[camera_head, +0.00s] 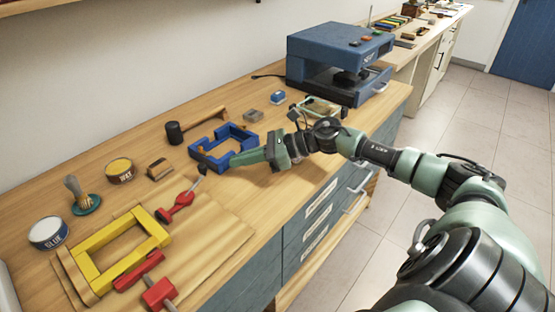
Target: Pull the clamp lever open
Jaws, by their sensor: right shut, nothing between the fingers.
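A red clamp (178,206) lies on the wooden workbench, by the right corner of a yellow frame (88,270). A thin lever with a dark tip (202,170) rises from its far end. My right gripper (236,158) reaches in from the right, shut and empty, above the bench. It is right of the lever tip, apart from it in the picture, and overlaps the near edge of a blue frame (199,158). More red clamp parts (140,270) lie along the yellow frame's near side. My left gripper is out of view.
A blue machine (335,50) stands at the back right of the bench. A black cylinder (174,133), a wax tin (120,170), a glue tin (48,233) and a knobbed tool (82,197) stand along the wall side. The bench's front edge runs below my right arm.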

